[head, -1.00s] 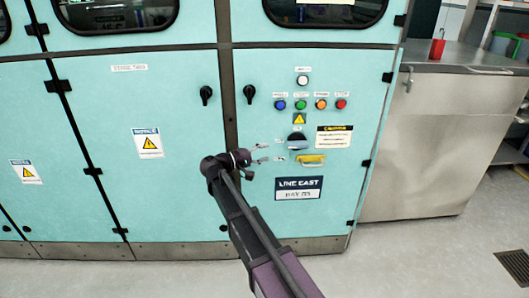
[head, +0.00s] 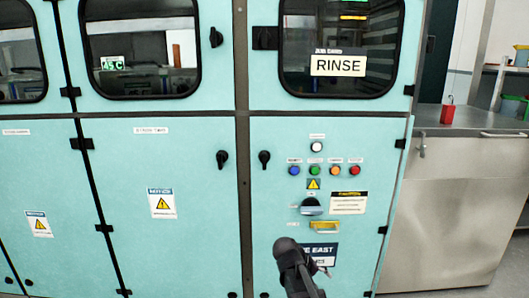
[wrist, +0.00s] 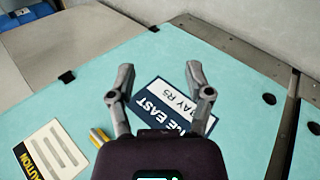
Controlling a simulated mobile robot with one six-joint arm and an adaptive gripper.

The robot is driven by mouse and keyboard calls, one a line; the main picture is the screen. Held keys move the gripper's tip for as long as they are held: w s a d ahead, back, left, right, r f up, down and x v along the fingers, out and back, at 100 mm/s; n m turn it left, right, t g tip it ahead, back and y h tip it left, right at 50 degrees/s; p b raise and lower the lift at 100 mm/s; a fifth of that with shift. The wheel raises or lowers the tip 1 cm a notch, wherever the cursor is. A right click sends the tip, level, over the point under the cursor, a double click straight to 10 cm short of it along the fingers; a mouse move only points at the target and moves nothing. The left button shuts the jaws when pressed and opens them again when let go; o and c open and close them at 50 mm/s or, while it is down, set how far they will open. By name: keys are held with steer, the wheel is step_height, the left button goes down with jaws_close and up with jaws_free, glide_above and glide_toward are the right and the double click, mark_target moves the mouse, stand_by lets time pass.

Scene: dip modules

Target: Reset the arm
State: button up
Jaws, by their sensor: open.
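My gripper (wrist: 158,82) is open in the wrist view, with its two fingers apart and nothing between them. Behind the fingers is the dark LINE EAST sign (wrist: 160,108) on the turquoise cabinet. In the head view my arm rises from the bottom edge, and my gripper (head: 318,268) is in front of that sign (head: 330,252), below the yellow handle (head: 325,227). The fingers are mostly hidden there by my wrist.
The turquoise cabinet (head: 200,220) fills most of the head view. It carries a row of coloured buttons (head: 315,170), black latches (head: 264,158) and a RINSE window (head: 338,65). A steel counter (head: 440,200) with a red container (head: 447,111) stands to the right.

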steer(key=shift+s+f+m+g+y, duration=0.9)
steer(key=shift+s+f+y, duration=1.3)
steer(key=shift+s+y, duration=2.8)
step_height(320, 180, up, 37)
steer(key=s+h+p, duration=0.1)
steer(key=h+p, duration=0.1)
steer(key=p, duration=3.4)
steer(key=shift+s+a+p, duration=0.4)
steer(key=shift+f, duration=0.1)
steer(key=shift+c, duration=0.2)
